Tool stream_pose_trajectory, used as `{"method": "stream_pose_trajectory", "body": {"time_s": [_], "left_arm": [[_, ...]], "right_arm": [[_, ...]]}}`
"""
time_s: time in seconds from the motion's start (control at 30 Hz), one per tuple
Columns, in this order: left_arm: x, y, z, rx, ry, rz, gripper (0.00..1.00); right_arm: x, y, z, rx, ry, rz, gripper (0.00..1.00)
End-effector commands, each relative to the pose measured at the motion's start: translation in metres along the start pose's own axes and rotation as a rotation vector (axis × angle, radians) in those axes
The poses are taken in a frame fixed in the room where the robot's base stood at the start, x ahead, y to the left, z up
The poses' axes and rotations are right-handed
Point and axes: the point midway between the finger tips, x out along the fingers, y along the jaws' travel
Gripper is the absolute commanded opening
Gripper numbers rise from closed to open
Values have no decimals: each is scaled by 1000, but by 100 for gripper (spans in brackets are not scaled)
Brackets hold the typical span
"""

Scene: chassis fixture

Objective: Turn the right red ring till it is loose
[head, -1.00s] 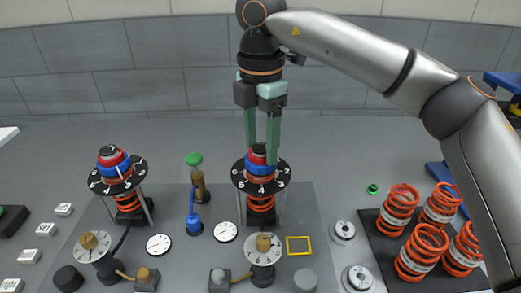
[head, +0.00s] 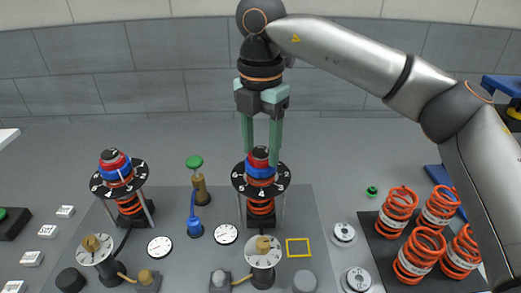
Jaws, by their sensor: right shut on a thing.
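The right red ring (head: 260,158) sits at the top of the right spring assembly, around a dark post and above a blue ring (head: 261,171). A black numbered disc (head: 239,180) surrounds the blue ring, with an orange spring (head: 261,206) below. My right gripper (head: 261,155) comes down from above, its two green fingers shut on the red ring, one on each side; the fingertips partly hide the ring's edges. My left gripper is not in view.
A similar left assembly with its own red ring (head: 113,163) stands on the grey plate (head: 170,222). A green-topped post (head: 196,175) stands between the two. Several orange springs (head: 397,207) stand on a dark mat at right. The floor behind is clear.

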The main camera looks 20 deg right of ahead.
Motion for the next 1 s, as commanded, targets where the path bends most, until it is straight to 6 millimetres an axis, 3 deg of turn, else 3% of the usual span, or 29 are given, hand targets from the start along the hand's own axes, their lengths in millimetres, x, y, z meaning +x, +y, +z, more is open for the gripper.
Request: {"method": "stream_pose_trajectory", "body": {"time_s": [1.0], "left_arm": [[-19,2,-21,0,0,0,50]], "right_arm": [[-1,0,0,-902,1,0,0]]}}
